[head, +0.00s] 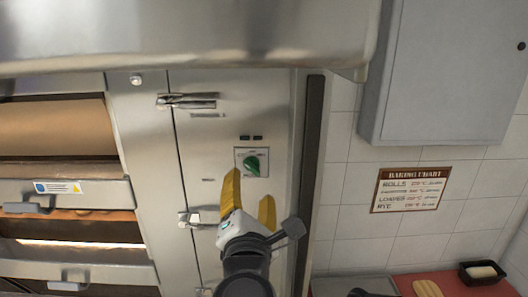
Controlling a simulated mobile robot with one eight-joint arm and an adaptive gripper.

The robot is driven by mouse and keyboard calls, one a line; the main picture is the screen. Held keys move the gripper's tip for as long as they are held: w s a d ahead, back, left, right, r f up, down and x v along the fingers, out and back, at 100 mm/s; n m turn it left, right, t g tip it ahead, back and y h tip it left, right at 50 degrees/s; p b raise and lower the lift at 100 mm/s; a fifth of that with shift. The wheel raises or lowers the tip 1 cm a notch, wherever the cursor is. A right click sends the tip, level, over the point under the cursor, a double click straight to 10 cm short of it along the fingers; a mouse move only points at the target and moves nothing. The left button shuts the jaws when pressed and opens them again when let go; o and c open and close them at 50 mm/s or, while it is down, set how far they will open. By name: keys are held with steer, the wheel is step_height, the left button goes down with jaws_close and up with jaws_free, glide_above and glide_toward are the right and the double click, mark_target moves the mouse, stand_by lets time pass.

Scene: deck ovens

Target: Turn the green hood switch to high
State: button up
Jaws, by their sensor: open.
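The green hood switch (251,165) is a round green knob on a pale square plate, set in the steel panel right of the ovens. The knob's pointer looks tilted, but its setting is too small to read. My gripper (249,195) has yellow fingers and is just below the switch in the head view. The fingers are open, with the left finger reaching up beside the plate's left edge and the right finger lower. Nothing shows between them, and I cannot tell how far they are from the panel.
Deck ovens (75,192) with handles stand at the left. Latches (190,101) stick out from the panel. A steel hood (180,35) overhangs the top. A grey cabinet (440,75) and a baking chart (411,189) are on the right wall. A red counter (455,284) holds bread and a black tin.

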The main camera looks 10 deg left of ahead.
mark_target(251, 169)
steer(key=p+x, duration=0.1)
steer(key=x, duration=0.9)
steer(key=shift+d+p, duration=0.1)
steer(key=shift+p, duration=0.3)
steer(key=shift+f, duration=0.1)
steer(key=shift+c, duration=0.2)
steer(key=c, duration=1.1)
